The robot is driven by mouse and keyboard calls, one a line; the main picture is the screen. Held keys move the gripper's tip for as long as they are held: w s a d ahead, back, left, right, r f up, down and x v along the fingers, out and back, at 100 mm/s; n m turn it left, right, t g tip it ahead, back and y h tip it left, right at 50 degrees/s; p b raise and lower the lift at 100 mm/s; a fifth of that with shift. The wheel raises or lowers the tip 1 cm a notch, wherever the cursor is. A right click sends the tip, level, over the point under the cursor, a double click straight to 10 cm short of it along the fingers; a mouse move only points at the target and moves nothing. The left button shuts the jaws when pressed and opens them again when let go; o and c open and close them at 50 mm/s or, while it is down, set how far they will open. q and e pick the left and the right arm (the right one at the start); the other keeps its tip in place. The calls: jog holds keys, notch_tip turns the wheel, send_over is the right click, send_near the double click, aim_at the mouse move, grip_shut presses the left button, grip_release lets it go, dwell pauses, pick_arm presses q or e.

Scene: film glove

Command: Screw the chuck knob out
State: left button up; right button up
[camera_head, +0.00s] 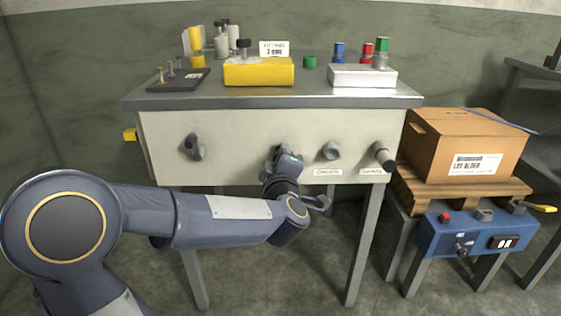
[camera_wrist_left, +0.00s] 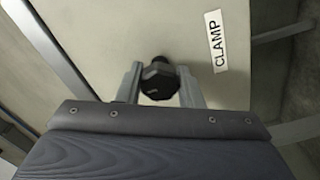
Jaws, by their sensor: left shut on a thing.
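A black faceted knob (camera_wrist_left: 159,79) sits on the pale front panel (camera_head: 230,165) of the bench. A label reading CLAMP (camera_wrist_left: 215,41) is beside this knob in the left wrist view. My left gripper (camera_head: 285,156) is at the panel, with its two fingers (camera_wrist_left: 159,86) on either side of the knob and shut on it. In the head view the gripper hides this knob. To the right are a grey knob (camera_head: 331,151) and a protruding dark handle (camera_head: 383,155), with labels below them too small to read surely. My right gripper is out of view.
A dark knob (camera_head: 194,147) is on the panel's left. The bench top (camera_head: 310,92) holds a yellow block (camera_head: 259,73), a white box (camera_head: 362,77) and small parts. A cardboard box (camera_head: 465,144) and blue control box (camera_head: 470,237) stand at right.

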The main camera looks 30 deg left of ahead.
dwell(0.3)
pick_arm(q)
jog(key=o, duration=1)
jog(key=shift+c, duration=0.2)
jog(key=p+v, duration=0.2)
jog(key=v, duration=0.5)
jog(key=shift+s, duration=0.4)
jog(key=shift+d, duration=0.2)
